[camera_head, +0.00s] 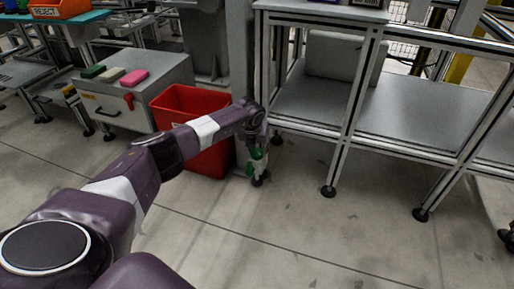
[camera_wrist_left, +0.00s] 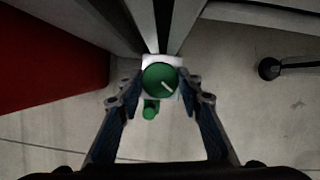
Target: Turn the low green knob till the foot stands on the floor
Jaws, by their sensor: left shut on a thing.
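The round green knob (camera_wrist_left: 160,79) with a white mark on its top sits against a white block (camera_wrist_left: 149,61) in the left wrist view. In the head view the green knob (camera_head: 257,154) shows just below my left gripper (camera_head: 256,143). The fingers of my left gripper (camera_wrist_left: 162,84) are on both sides of the knob and shut on it. A smaller green part (camera_wrist_left: 150,110) sticks out beside it, also seen lower in the head view (camera_head: 250,169). A dark foot (camera_head: 259,181) is below; I cannot tell whether it touches the floor. My right gripper is out of view.
A red bin (camera_head: 190,100) stands close left of the knob. A grey frame table (camera_head: 420,105) stands to the right on black feet (camera_head: 328,191). A grey cabinet (camera_head: 150,75) with coloured blocks is at the back left. The floor in front is clear.

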